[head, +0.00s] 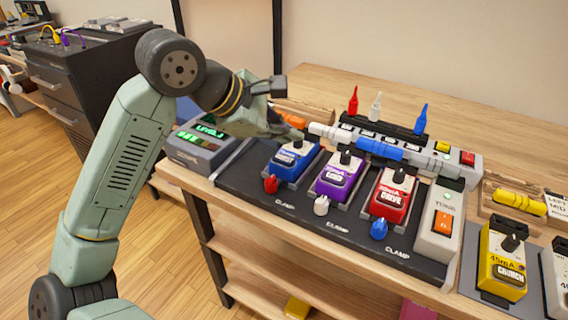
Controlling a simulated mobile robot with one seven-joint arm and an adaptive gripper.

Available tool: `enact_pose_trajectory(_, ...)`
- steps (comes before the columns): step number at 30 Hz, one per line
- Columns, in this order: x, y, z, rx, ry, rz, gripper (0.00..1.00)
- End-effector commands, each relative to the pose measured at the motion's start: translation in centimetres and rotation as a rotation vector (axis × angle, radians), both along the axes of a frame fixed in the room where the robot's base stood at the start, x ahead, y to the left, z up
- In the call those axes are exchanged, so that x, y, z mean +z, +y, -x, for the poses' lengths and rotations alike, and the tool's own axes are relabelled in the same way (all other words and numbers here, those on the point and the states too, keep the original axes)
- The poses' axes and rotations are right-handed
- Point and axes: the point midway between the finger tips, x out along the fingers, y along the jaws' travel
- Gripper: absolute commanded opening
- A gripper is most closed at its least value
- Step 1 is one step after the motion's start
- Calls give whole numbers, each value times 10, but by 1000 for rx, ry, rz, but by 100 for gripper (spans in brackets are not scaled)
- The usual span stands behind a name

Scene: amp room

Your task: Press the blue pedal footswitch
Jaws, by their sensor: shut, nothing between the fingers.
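The blue pedal (290,163) is on the black pedalboard (262,203), left of a purple pedal (338,175) and a red pedal (390,195).
A grey unit with a green display (205,143) stands left of the pedalboard. A rack with upright red, white and blue plugs (376,110) is behind the pedals. A tuner with an orange switch (440,222) and a yellow pedal (502,260) are to the right.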

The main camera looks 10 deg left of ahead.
Motion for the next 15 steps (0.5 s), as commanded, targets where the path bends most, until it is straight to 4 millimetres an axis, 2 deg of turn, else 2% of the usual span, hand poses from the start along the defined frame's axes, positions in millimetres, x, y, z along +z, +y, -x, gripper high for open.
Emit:
enact_pose_trajectory(1, -14, 0, 0, 0, -1, -1, 0)
enact_pose_trajectory(4, -21, 0, 0, 0, -1, 0, 0)
enact_pose_trajectory(15, -22, 0, 0, -1, -2, 0, 0)
